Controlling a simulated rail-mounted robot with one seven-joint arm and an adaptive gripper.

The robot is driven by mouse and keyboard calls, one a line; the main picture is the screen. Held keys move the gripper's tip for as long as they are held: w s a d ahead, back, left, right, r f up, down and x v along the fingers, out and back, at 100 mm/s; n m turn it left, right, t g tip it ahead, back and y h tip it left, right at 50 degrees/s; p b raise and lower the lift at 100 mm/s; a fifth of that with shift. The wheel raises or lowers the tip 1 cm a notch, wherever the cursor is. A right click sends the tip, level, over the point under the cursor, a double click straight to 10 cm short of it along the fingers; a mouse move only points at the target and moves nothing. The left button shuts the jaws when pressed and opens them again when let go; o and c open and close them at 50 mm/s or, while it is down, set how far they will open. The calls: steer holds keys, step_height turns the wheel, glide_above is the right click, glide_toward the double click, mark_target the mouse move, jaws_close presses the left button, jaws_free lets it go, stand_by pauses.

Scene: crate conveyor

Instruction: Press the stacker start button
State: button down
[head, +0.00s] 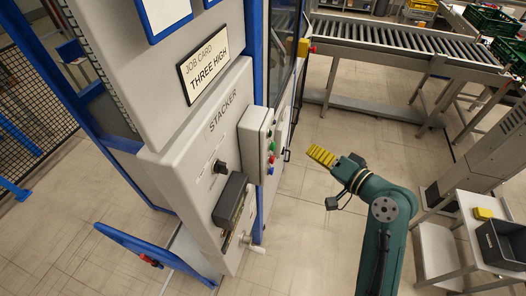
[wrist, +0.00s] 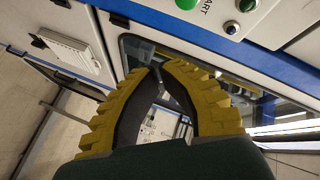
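The stacker's control box (head: 256,143) is a grey box on the side of the cabinet marked STACKER. A green button (head: 271,147) and a red button (head: 271,158) show on its face. In the wrist view a green button (wrist: 187,4) sits at the top edge beside lettering that ends in ART, cut off by the frame. My gripper (head: 320,155), with yellow ribbed fingers, is in the air right of the control box and apart from it. In the wrist view its fingertips (wrist: 160,68) come together below the button panel, with nothing held.
The stacker cabinet (head: 205,135) carries a dark knob (head: 219,167) and a black-topped box (head: 230,200). A card (head: 210,62) reads THREE HIGH. A roller conveyor (head: 400,40) stands behind. A small table with a dark bin (head: 505,243) is at right. Open floor lies around my gripper.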

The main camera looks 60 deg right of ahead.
mark_target(274, 147)
steer(key=shift+s+d+f+m, duration=0.5)
steer(key=shift+s+f, duration=0.25)
steer(key=shift+f, duration=0.05)
steer(key=w+a+p, duration=0.1)
steer(key=w+a, duration=0.1)
steer(key=w, duration=0.6)
steer(key=shift+w+a, duration=0.25)
steer(key=shift+a, duration=0.1)
stand_by(0.8)
steer(key=shift+w+a, duration=0.1)
steer(key=shift+w, duration=0.25)
